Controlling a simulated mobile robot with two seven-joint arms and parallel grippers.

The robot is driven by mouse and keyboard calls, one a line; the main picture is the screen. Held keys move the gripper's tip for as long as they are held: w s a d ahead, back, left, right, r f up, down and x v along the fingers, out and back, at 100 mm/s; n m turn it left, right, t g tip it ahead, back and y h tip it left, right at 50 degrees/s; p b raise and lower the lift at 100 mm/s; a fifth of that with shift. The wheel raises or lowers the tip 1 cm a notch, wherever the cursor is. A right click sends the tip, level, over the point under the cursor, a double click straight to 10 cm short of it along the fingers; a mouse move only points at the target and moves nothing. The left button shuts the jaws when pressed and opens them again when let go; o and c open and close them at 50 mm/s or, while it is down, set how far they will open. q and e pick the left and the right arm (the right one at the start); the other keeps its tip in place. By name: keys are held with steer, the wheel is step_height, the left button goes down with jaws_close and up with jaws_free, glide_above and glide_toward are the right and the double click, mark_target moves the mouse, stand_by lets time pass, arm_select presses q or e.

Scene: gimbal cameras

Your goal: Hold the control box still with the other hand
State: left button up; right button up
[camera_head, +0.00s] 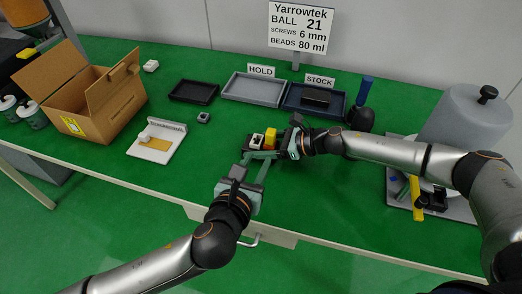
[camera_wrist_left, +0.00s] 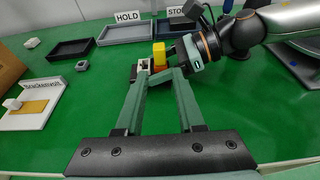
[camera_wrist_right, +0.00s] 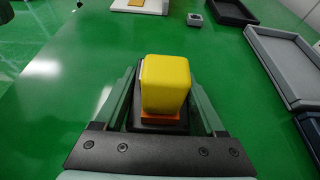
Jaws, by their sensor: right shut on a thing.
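The control box (camera_head: 257,148) is a small black box on the green table near its front edge. It carries a yellow block (camera_head: 270,138) on an orange base and a white part. My right gripper (camera_head: 279,149) is shut on the control box from the right; the right wrist view shows the yellow block (camera_wrist_right: 165,85) and dark box between its fingers. My left gripper (camera_head: 256,162) is open in front of the box. In the left wrist view its fingers (camera_wrist_left: 160,75) point towards the box, and I cannot tell whether they touch it.
Behind are a black tray (camera_head: 194,83), a grey HOLD tray (camera_head: 227,88) and a blue STOCK tray (camera_head: 295,92). An open carton (camera_head: 101,127) and a white stand (camera_head: 141,154) are at left. A grey cylinder (camera_head: 465,120) is at right.

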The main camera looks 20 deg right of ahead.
mark_target(269, 138)
arm_select(q)
steer(key=x, duration=1.1)
steer(key=shift+w+f, duration=0.1)
steer(key=shift+w, duration=0.05)
jaws_close()
stand_by(0.6)
